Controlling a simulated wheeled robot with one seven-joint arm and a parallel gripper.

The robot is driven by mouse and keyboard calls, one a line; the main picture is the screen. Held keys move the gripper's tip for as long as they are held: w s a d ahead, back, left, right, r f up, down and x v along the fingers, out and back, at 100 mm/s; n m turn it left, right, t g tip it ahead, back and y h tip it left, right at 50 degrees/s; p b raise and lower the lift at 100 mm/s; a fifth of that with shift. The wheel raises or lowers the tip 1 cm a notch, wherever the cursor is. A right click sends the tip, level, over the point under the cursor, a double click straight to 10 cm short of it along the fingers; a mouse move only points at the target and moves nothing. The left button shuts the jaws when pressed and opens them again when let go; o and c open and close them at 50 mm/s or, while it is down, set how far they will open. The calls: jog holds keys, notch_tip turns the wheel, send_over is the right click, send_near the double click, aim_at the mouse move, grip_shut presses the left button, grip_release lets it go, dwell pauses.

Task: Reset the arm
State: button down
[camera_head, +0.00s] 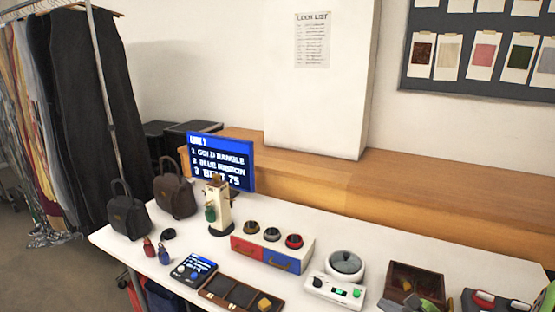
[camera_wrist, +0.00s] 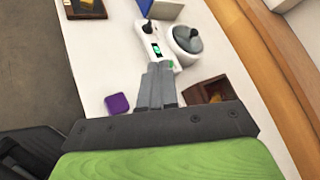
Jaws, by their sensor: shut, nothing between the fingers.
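My gripper (camera_wrist: 160,68) shows in the wrist view, its two grey fingers together with nothing between them. It is above the white table (camera_wrist: 235,50), and its tips point toward a white device with a small green display (camera_wrist: 157,48). A wooden box (camera_wrist: 212,88) is to the right of the fingers, and a purple block (camera_wrist: 117,103) is to the left.
In the head view, the white device (camera_head: 336,291), a round lidded dish (camera_head: 345,264), a red and blue drawer unit (camera_head: 272,247), a screen (camera_head: 221,160) and two dark bags (camera_head: 129,216) crowd the table. A clothes rack (camera_head: 85,100) stands left. The table's back right strip is clear.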

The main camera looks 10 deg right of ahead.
jog(key=s+a+r+n+g+p, duration=0.1)
jog(key=s+a+r+n+g, duration=0.25)
jog(key=a+n, duration=0.35)
jog(key=s+a+r+n+g+p, duration=0.1)
jog(key=s+a+r+n+g, duration=0.1)
jog(key=a+r+n, duration=0.4)
jog(key=s+a+r+n+h+p, duration=0.1)
jog(key=s+r+n, duration=0.1)
jog(key=s+n, duration=0.2)
jog(key=s+a+r+n+g+h+p, duration=0.1)
jog(key=s+r+n, duration=0.2)
jog(key=s, duration=0.4)
jog(key=s+a+r+n+h+p, duration=0.1)
jog(key=s+r+n+h, duration=0.1)
jog(key=s, duration=0.4)
jog(key=r+n, duration=0.1)
jog(key=n, duration=0.1)
jog(key=shift+s+a+r+n, duration=0.15)
jog(key=shift+a+r+n, duration=0.1)
jog(key=shift+a+n, duration=0.15)
jog(key=shift+d, duration=0.15)
